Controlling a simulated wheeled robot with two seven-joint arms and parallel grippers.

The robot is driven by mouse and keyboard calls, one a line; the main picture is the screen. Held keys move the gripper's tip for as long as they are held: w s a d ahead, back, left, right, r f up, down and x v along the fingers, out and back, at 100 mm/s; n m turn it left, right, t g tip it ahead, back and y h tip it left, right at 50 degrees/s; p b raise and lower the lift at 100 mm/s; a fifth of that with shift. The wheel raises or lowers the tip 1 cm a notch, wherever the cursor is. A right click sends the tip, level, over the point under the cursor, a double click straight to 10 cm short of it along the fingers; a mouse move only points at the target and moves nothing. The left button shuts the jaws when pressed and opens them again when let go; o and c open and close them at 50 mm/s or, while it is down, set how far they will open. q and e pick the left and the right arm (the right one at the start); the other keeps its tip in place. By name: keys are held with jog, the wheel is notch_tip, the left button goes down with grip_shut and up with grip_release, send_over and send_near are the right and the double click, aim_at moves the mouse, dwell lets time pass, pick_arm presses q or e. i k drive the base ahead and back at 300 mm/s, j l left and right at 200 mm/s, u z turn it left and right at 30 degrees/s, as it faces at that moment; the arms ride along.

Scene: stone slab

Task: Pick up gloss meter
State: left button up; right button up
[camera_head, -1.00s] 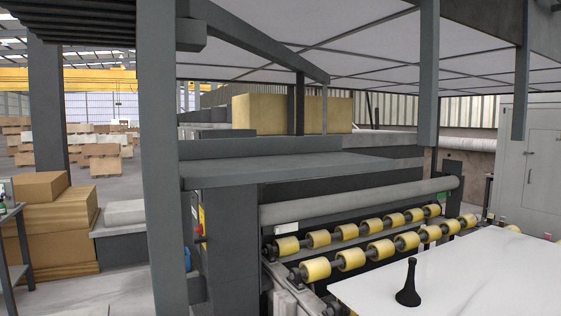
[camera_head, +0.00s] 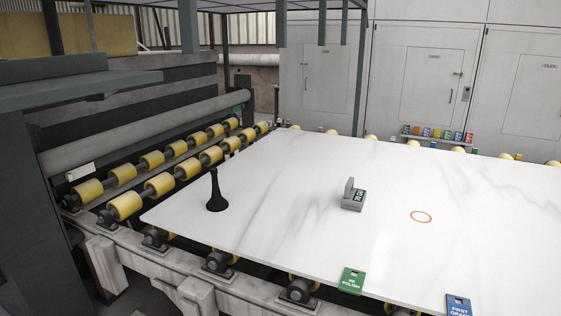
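A small grey device with a dark display and an upright part, which looks like the gloss meter (camera_head: 353,197), stands on the white stone slab (camera_head: 300,220), near the middle of the view. An orange ring (camera_head: 421,217) is marked on the slab to its right. A black cone-shaped object with a narrow neck (camera_head: 216,192) stands upright on the slab to its left. Neither of my grippers is in view.
A green card (camera_head: 351,281) and a blue card (camera_head: 458,304) lie at the slab's front edge. Yellow rollers (camera_head: 124,206) run along the left side. Several coloured items (camera_head: 438,134) sit on a small shelf by the grey cabinets (camera_head: 430,85). Much of the slab is clear.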

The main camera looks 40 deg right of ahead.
aim_at(353, 199)
jog(key=z, duration=1.7)
jog(key=i+j, duration=0.15)
jog(key=i, duration=0.2)
